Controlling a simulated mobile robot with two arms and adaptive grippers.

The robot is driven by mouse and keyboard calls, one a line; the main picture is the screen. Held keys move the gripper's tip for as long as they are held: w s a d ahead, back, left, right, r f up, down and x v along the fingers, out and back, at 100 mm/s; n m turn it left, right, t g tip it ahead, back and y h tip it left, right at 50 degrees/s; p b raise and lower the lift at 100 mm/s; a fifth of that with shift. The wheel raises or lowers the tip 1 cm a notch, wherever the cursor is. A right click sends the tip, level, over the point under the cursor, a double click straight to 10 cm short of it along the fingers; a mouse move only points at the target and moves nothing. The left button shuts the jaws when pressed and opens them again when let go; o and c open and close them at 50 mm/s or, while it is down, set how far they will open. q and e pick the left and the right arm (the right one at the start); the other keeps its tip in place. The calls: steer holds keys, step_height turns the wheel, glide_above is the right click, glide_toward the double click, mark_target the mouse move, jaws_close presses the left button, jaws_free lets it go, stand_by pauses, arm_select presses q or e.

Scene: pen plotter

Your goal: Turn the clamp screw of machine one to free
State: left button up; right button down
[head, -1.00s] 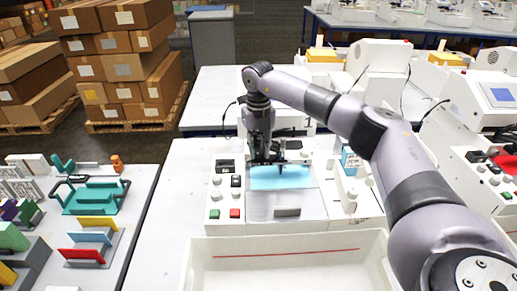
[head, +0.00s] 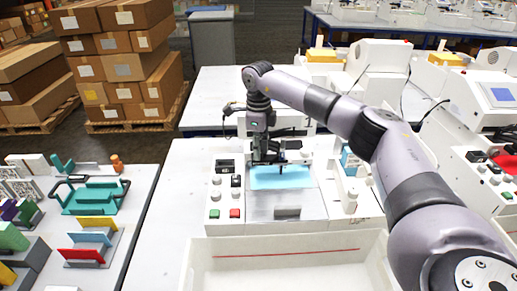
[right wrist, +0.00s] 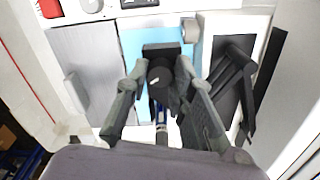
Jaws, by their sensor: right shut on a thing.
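The pen plotter (head: 287,207) in front of me is a white machine with a light blue sheet (head: 282,178) on its bed. The clamp screw (right wrist: 159,77) shows in the right wrist view as a dark round knob with a short white mark, on the black pen carriage over the blue sheet. My right gripper (right wrist: 160,88) has its two fingers on either side of the knob and is shut on it. In the head view my right gripper (head: 267,155) points down at the carriage and hides the knob. My left gripper is not in view.
A white tray (head: 215,270) with a red line stands in front of the plotter. Coloured holders stand on the left table, with a teal rack (head: 97,196) among them. A white bottle-like part (head: 350,202) stands right of the bed. Another machine (head: 490,100) is at the right.

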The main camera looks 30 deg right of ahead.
steer(key=shift+r+n, duration=0.1)
steer(key=shift+n, duration=1.5)
steer(key=c, duration=1.4)
jaws_free()
steer(key=shift+o, duration=0.2)
step_height(320, 180, up, 12)
